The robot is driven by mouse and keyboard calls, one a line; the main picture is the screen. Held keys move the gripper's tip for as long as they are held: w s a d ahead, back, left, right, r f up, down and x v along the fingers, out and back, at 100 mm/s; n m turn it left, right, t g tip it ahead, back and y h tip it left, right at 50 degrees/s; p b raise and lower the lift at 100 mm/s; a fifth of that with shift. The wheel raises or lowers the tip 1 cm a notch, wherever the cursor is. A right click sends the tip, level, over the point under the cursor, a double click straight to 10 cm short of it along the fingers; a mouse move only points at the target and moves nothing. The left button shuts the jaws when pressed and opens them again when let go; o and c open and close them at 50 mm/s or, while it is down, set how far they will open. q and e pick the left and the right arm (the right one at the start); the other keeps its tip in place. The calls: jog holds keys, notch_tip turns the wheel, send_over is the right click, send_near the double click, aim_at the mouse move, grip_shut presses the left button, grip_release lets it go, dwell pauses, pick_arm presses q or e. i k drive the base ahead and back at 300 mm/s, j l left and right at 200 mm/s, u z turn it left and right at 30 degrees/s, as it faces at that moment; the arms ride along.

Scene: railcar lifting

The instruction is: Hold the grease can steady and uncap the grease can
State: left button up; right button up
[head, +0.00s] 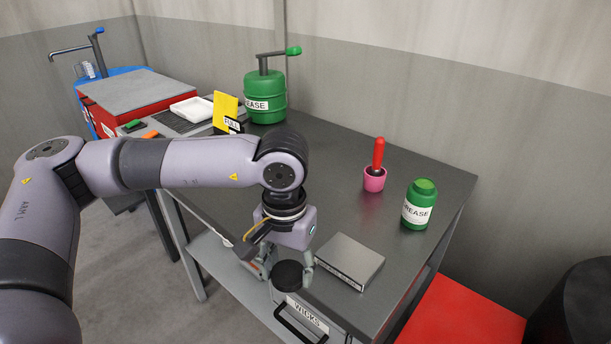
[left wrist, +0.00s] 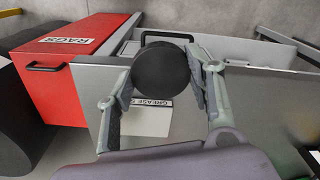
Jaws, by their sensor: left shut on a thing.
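A green grease can (head: 416,212) with a green cap and a white label stands upright near the right end of the bench. The cap is on it. My left gripper (head: 287,274) is at the bench's front edge, well to the left of that can. It is shut on a black round-topped object (head: 288,271), which also shows between both fingers in the left wrist view (left wrist: 160,68). The object's lower part is hidden. My right gripper is not in view.
A flat grey box (head: 350,261) lies right of my gripper, above the WICKS drawer (head: 305,316). A pink cup with a red-handled tool (head: 374,181) and a large green grease pump (head: 265,97) stand farther back. The bench's middle is clear. A red RAGS drawer (left wrist: 75,65) is nearby.

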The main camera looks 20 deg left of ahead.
aim_at(421, 195)
jog(key=i+j, duration=0.2)
jog(key=j, duration=0.15)
jog(key=i+j+z, duration=0.1)
jog(key=j, duration=0.25)
jog(key=i+j, duration=0.25)
jog(key=i+j+z, duration=0.1)
jog(key=j, duration=0.35)
jog(key=i+j, duration=0.25)
jog(key=j, duration=0.1)
